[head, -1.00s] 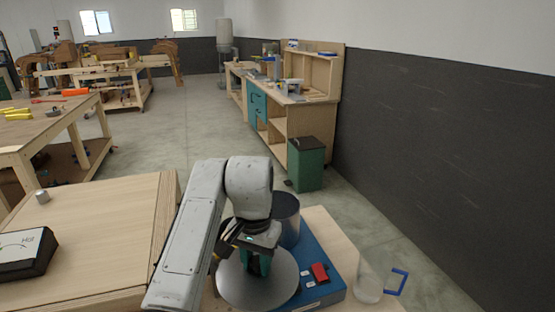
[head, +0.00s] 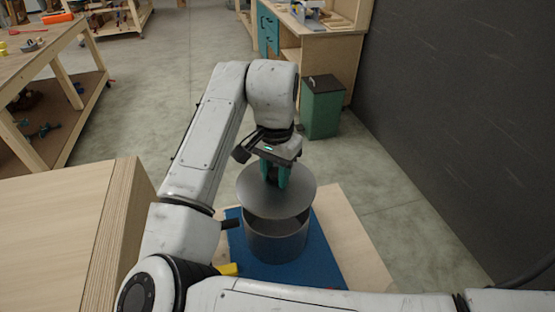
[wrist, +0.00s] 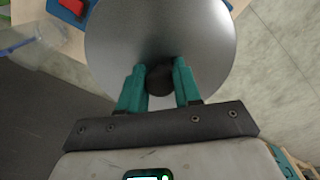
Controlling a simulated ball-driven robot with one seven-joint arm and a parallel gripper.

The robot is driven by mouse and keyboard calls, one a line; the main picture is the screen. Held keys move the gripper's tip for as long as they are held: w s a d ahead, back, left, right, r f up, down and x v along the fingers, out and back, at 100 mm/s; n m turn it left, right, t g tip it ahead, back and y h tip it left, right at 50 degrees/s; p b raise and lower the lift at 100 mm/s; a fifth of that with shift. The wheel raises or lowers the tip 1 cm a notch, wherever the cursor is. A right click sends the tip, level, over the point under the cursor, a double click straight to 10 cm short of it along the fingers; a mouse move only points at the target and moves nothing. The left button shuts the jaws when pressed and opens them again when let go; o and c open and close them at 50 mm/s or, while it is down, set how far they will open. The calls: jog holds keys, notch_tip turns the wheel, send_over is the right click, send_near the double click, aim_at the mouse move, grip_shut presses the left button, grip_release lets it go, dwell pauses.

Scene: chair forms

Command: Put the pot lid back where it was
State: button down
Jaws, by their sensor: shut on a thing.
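The pot lid (head: 300,190) is a round grey metal disc with a dark knob, held about level. My gripper (head: 275,178) is shut on the knob (wrist: 160,80); in the wrist view the teal fingers press it from both sides. The pot (head: 277,242) is a dark grey cylinder on a blue board (head: 322,262). The lid is above the pot, apart from its near rim, and looks shifted toward the far side. The pot's open near part shows below the lid; its far rim is hidden.
The blue board lies on a pale wooden top (head: 352,235). A wooden block-like surface (head: 60,225) stands at left. A green bin (head: 322,108) is on the floor behind. The wrist view shows a red item (wrist: 68,8) and a clear container (wrist: 28,38).

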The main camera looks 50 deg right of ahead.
aim_at(275, 193)
jog(key=shift+f, duration=1.15)
notch_tip(275, 193, down, 4)
jog(key=b, duration=0.4)
jog(key=shift+a+f, duration=0.1)
jog(key=shift+f, duration=0.1)
jog(key=shift+f+b, duration=0.55)
jog(key=shift+f, duration=0.05)
jog(key=c, duration=0.7)
grip_release()
notch_tip(275, 193, up, 11)
jog(key=shift+f+b, duration=0.1)
jog(key=shift+b, duration=0.4)
